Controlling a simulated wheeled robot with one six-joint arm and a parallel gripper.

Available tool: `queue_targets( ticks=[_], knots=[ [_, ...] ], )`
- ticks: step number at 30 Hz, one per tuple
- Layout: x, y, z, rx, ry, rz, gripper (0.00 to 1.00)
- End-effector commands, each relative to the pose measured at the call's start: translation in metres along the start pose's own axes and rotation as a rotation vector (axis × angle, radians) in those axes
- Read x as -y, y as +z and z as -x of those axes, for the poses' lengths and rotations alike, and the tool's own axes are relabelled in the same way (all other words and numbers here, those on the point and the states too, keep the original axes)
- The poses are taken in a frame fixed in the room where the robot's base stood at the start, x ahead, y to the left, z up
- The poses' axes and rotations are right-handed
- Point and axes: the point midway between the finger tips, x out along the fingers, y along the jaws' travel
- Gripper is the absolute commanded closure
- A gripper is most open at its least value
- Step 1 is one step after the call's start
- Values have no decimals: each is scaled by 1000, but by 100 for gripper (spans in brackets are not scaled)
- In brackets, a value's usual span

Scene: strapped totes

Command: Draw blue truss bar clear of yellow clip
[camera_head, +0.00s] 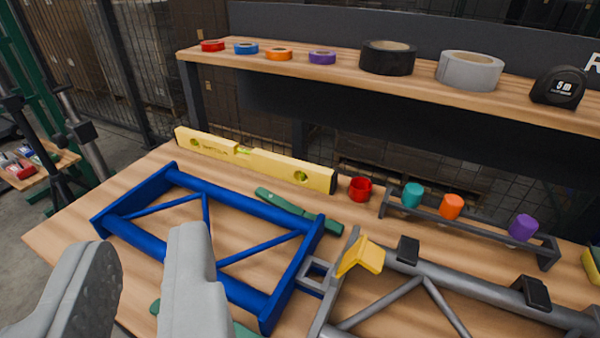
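The blue truss bar (245,207) is a blue frame with diagonal braces, lying flat on the wooden workbench. Its right end is next to a grey bracket at the end of a grey truss (435,280). The yellow clip (361,255) sits tilted on the grey truss's left end, just right of the blue truss; whether it touches the blue truss I cannot tell. My gripper (140,270) is at the lower left, its two grey fingers apart with a gap between them. It is over the near side of the blue truss and hides part of it.
A yellow spirit level (255,161) and a red cup (360,188) lie behind the truss. A grey rack (470,229) holds coloured pieces. A raised shelf (330,69) with tape rolls spans the back.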

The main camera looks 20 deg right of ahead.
Motion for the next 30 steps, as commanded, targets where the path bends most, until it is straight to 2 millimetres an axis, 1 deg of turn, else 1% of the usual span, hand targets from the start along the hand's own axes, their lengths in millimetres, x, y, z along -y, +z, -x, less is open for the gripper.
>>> queue_targets(
  ticks=[1,3,15,21,30],
  knots=[
    [-2,0,-9,35,7,-13,84],
    [-5,1,-22,91,19,-34,84],
    [-28,13,-86,411,107,-170,84],
    [-41,22,-114,567,163,-242,84],
    [-63,36,-152,793,260,-349,84]
  ],
)
